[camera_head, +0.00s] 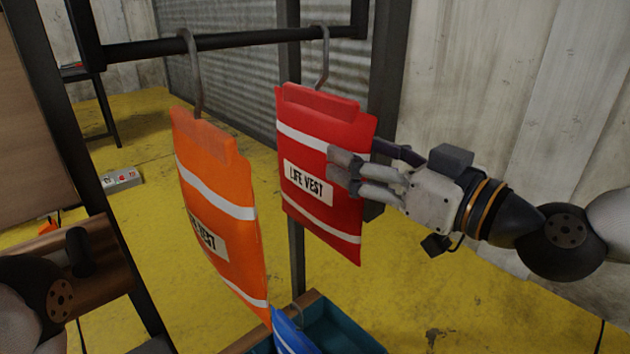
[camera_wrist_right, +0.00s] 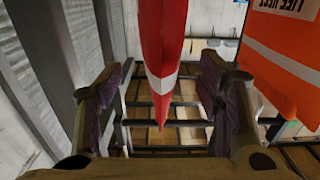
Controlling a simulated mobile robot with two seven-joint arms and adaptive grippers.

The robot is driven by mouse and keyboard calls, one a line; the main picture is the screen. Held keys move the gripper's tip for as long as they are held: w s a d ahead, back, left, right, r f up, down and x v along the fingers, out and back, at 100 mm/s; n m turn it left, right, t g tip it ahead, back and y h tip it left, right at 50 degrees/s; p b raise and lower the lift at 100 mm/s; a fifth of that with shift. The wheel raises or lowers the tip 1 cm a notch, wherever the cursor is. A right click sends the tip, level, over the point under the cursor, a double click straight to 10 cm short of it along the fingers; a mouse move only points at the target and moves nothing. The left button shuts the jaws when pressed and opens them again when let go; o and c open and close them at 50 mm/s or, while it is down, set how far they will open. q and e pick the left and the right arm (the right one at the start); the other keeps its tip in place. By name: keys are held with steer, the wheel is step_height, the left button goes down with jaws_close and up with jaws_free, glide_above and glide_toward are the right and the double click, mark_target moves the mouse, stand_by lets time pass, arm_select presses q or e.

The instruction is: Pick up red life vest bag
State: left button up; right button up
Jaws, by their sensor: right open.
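The red life vest bag (camera_head: 322,135) has white stripes and a "LIFE VEST" label. It hangs by a hook from a dark bar in the head view. My right gripper (camera_head: 345,170) is at its right edge, coming in from the right. In the right wrist view, the red bag (camera_wrist_right: 162,50) shows edge-on between the two open fingers (camera_wrist_right: 165,100), with a gap on each side. Part of the bag's right side is hidden behind the fingers in the head view. My left gripper is not in view; only part of my left arm shows at the lower left.
An orange life vest bag (camera_head: 215,190) hangs left of the red one on the same dark bar (camera_head: 230,40). A blue bag (camera_head: 291,333) is below, by a teal-lined crate (camera_head: 345,325). A dark upright post (camera_head: 297,240) stands behind the red bag.

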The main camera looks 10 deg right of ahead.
mark_target(336, 139)
steer(key=x, duration=0.5)
steer(key=shift+w+a+r+b, duration=0.2)
steer(key=shift+r+b, duration=0.1)
steer(key=shift+r, duration=0.1)
steer(key=shift+s, duration=0.1)
steer(key=shift+c, duration=0.8)
steer(key=shift+r, duration=0.1)
jaws_close()
